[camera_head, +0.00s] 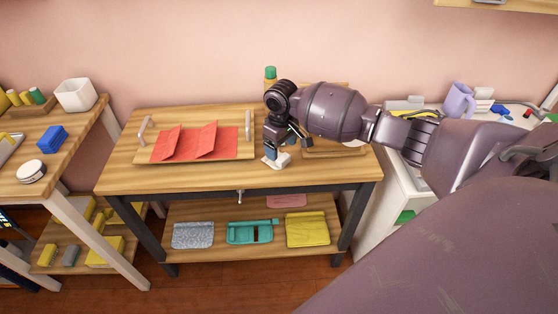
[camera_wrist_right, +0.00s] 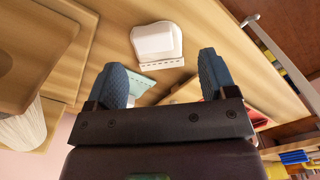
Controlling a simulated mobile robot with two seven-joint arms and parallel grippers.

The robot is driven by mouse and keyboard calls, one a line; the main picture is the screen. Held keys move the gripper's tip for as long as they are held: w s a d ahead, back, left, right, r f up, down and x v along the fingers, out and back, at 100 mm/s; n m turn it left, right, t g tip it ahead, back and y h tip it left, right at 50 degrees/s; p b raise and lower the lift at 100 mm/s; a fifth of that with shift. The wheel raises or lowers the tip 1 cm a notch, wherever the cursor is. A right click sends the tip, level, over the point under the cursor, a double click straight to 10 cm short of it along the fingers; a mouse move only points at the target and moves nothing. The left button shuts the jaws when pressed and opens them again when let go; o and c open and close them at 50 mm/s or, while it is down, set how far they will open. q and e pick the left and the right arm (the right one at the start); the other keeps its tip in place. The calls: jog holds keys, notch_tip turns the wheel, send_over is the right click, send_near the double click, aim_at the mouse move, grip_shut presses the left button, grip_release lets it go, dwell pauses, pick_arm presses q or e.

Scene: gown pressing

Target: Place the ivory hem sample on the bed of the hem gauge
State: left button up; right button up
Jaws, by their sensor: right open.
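A white piece (camera_wrist_right: 157,40) with a row of dark dashes along one edge looks like the ivory hem sample. It lies on the wooden table just beyond my fingertips in the right wrist view; in the head view it (camera_head: 276,161) lies below my right gripper (camera_head: 282,138). My right gripper (camera_wrist_right: 164,70) is open and empty above the table. A pale teal piece (camera_wrist_right: 143,84) with similar dashes shows between its fingers, partly hidden by them. I cannot tell for sure which thing is the hem gauge. My left gripper is not in view.
A wooden tray (camera_head: 240,156) with red folded cloth (camera_head: 190,142) stands left on the table (camera_head: 140,185). A wooden board (camera_head: 315,153) lies right, partly behind my arm. A green-topped spool (camera_head: 270,75) stands at the back. The lower shelf holds several folded cloths.

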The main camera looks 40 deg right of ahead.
aim_at(283, 157)
jog(key=f, duration=0.1)
jog(key=f+b, duration=0.1)
jog(key=f, duration=0.2)
jog(key=shift+d+f, duration=0.15)
jog(key=shift+d, duration=0.25)
jog(key=shift+f, duration=0.35)
jog(key=c, duration=1)
jog(key=shift+r, duration=0.1)
jog(key=shift+c, duration=0.3)
